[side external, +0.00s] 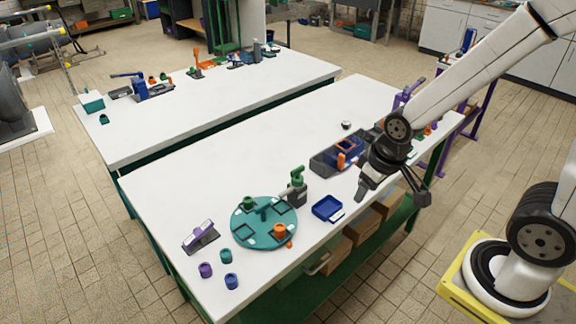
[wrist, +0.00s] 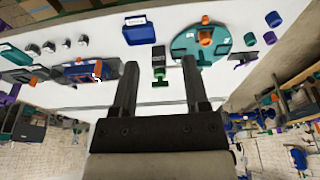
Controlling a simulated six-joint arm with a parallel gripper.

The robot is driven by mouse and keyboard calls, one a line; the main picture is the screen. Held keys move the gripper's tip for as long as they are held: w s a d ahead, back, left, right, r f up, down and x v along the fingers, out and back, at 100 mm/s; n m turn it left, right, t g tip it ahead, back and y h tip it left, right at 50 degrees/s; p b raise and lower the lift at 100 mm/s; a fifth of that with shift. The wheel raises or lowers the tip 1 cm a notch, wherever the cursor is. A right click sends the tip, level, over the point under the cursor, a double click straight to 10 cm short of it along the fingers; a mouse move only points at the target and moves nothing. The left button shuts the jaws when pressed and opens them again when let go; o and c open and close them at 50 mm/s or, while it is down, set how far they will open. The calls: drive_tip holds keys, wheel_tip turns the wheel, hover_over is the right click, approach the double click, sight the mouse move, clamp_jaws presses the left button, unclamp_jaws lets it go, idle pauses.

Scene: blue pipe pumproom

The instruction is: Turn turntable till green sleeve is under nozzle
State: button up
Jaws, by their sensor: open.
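The teal turntable (side external: 238,228) lies on the white bench, with square recesses and a hub in its middle. A green sleeve (side external: 248,203) sits on its far left part, and an orange sleeve (side external: 280,231) on its near right part. The dark nozzle stand with a green top (side external: 298,190) stands at the turntable's right far edge. The green sleeve is apart from it. The turntable (wrist: 181,47) is at the top of the wrist view; the green sleeve is not clear there. My gripper (side external: 392,193) is open and empty, right of the turntable, apart from it.
A blue tray (side external: 327,208) lies right of the turntable. A dark box with orange parts (side external: 338,158) stands behind it. A purple-topped device (side external: 200,236) and several loose sleeves (side external: 231,281) are at the left. The bench middle is clear.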

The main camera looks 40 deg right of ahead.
drive_tip(key=shift+c, duration=0.4)
drive_tip(key=n+g, duration=0.3)
drive_tip(key=n, duration=1.5)
hover_over(262, 205)
wheel_tip(262, 205, down, 7)
drive_tip(key=shift+r, duration=0.15)
drive_tip(key=shift+f, duration=3.9)
clamp_jaws()
